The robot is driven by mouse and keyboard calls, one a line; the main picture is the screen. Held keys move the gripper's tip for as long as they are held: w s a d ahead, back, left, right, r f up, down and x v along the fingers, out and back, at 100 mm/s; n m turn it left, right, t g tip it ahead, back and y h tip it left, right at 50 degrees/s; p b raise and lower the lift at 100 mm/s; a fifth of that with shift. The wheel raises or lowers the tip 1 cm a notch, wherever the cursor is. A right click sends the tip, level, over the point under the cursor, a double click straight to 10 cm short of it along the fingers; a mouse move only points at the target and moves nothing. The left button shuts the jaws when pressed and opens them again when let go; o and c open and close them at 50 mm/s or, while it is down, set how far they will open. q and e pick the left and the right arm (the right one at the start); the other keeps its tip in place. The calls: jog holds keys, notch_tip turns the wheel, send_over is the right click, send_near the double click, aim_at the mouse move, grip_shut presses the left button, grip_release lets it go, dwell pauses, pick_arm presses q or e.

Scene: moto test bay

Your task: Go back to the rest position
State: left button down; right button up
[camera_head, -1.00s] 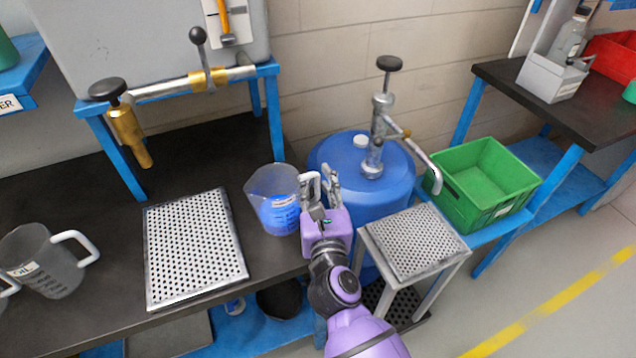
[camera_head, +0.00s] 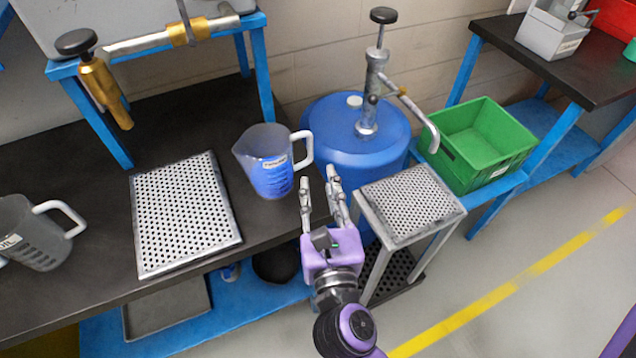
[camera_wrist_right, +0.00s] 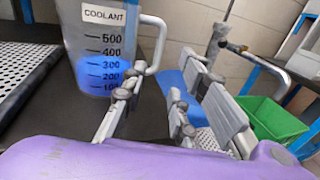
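My right gripper (camera_head: 319,190) is open and empty, just in front of and to the right of the coolant pitcher in the head view. In the right wrist view its open fingers (camera_wrist_right: 165,95) show with nothing between them. The pitcher (camera_head: 262,150) is clear with a white handle and holds blue liquid; it stands upright on the dark bench, apart from the fingers. It also shows in the right wrist view (camera_wrist_right: 95,35), labelled COOLANT, with liquid near the 300 mark. My left gripper is not in view.
A perforated tray (camera_head: 185,215) lies on the bench, with another pitcher (camera_head: 35,235) at its left. A blue drum (camera_head: 345,125) with a hand pump stands behind my gripper. A perforated stand (camera_head: 410,200) and a green crate (camera_head: 480,145) are at the right. The floor at right is open.

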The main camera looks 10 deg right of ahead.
dwell(0.3)
